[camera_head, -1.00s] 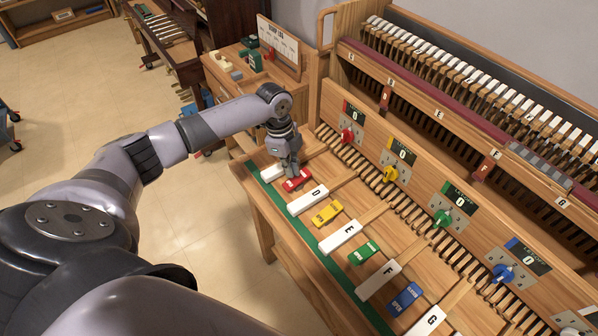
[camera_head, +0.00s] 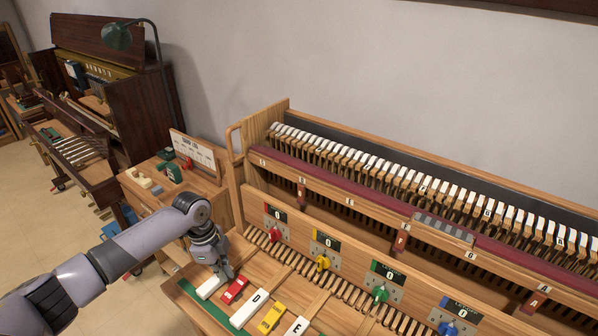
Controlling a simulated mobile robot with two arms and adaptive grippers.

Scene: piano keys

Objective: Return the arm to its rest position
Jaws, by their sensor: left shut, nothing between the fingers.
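My left gripper (camera_head: 224,272) is shut and empty. Its fingertips are just above the keyboard, between a white key (camera_head: 211,287) and a red block (camera_head: 235,290); I cannot tell whether they touch anything. The left arm reaches in from the lower left. My right gripper is not in view. To the right of the red block lie the white D key (camera_head: 250,308), a yellow block (camera_head: 271,318) and the white E key (camera_head: 297,327).
A wooden frame carries red (camera_head: 275,235), yellow (camera_head: 323,263), green (camera_head: 380,293) and blue (camera_head: 447,328) knobs beside small displays. Piano hammers (camera_head: 420,185) run behind. A side cabinet (camera_head: 150,185) and a dark upright piano (camera_head: 125,90) stand left.

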